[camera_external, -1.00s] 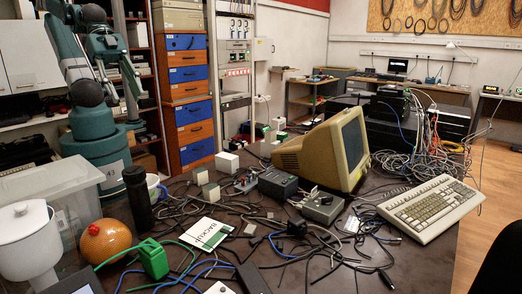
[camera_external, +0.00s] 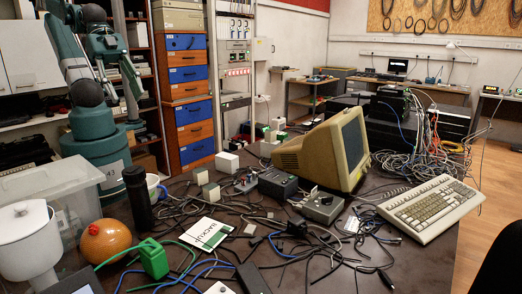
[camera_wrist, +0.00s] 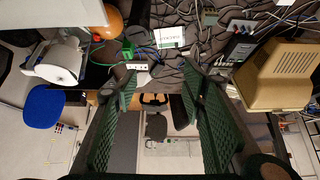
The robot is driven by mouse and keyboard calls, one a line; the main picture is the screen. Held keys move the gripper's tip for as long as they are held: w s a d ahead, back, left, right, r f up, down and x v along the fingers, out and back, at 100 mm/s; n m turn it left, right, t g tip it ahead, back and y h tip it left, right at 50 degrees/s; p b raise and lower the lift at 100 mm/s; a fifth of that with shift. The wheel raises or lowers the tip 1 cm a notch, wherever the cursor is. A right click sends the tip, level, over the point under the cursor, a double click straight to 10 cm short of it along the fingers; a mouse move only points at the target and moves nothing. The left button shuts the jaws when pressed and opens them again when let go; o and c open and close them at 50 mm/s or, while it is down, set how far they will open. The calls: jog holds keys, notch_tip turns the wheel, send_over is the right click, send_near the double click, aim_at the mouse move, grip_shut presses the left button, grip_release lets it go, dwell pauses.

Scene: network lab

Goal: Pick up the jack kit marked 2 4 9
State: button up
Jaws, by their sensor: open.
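I cannot make out the marking 2 4 9 on anything. Several small pale boxes stand on the dark table in the external view, among them a larger one (camera_external: 227,161), a smaller one (camera_external: 201,175) and one in front of it (camera_external: 211,193). I cannot tell whether any of them is the jack kit. In the wrist view the two green ribbed fingers of my gripper (camera_wrist: 160,88) are spread apart with nothing between them. The cluttered table shows beyond the fingertips, upside down. I cannot make out my gripper clearly in the external view.
Cables cover much of the table. A beige monitor (camera_external: 325,150), a keyboard (camera_external: 432,207), a grey switch box (camera_external: 323,206), a black bottle (camera_external: 137,198), an orange ball (camera_external: 105,241), a green block (camera_external: 153,258) and a printed card (camera_external: 207,233) stand or lie around. A clear bin (camera_external: 60,185) is at left.

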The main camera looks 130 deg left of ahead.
jog(key=shift+a+f, duration=0.1)
jog(key=n+g+b, duration=0.7)
jog(key=n+b, duration=0.1)
jog(key=n, duration=0.8)
send_over(200, 170)
jog(key=f, duration=2.9)
jog(key=shift+w+d, duration=0.1)
jog(key=shift+d, duration=0.15)
jog(key=shift+a+f+n, duration=0.2)
jog(key=shift+f+n, duration=0.05)
jog(key=shift+n, duration=0.15)
jog(key=shift+f, duration=0.1)
jog(key=shift+f+b, duration=0.35)
jog(key=shift+f, duration=0.85)
